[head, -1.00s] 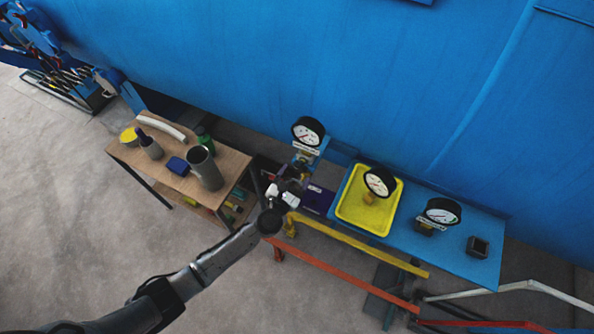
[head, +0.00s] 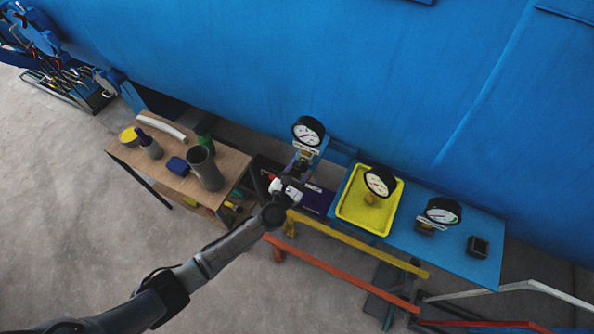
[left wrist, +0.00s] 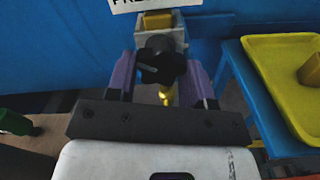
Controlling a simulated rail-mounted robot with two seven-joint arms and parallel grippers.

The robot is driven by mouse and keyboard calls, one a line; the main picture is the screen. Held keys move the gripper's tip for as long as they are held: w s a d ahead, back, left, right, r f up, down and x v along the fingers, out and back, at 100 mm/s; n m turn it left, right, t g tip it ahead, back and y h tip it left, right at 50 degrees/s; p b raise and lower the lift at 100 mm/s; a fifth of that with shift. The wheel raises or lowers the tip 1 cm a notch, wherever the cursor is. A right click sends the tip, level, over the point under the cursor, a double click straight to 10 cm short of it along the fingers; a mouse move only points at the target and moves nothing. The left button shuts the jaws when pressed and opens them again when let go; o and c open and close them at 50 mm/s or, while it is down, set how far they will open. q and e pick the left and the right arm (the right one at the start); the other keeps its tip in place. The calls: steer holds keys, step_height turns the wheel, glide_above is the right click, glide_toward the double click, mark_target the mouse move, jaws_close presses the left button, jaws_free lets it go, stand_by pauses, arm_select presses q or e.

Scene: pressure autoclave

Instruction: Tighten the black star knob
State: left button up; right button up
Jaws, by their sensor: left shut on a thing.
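The black star knob (left wrist: 161,60) shows in the left wrist view, at the front of a light-coloured fitting with a brass part. My left gripper (left wrist: 160,72) has its two purple fingers on either side of the knob and is shut on it. In the head view my left gripper (head: 301,166) reaches in just below a pressure gauge (head: 308,131) by the blue vessel wall. The knob is too small and covered to make out there. My right gripper is in neither view.
A yellow tray (head: 350,215) holding a gauge lies on a blue table (head: 450,259) to the right. A wooden table (head: 229,166) with bottles and a grey cup stands left. Yellow (head: 360,245) and orange (head: 340,273) rails run below the gripper.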

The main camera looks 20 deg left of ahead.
arm_select(q)
steer(key=shift+c, duration=1)
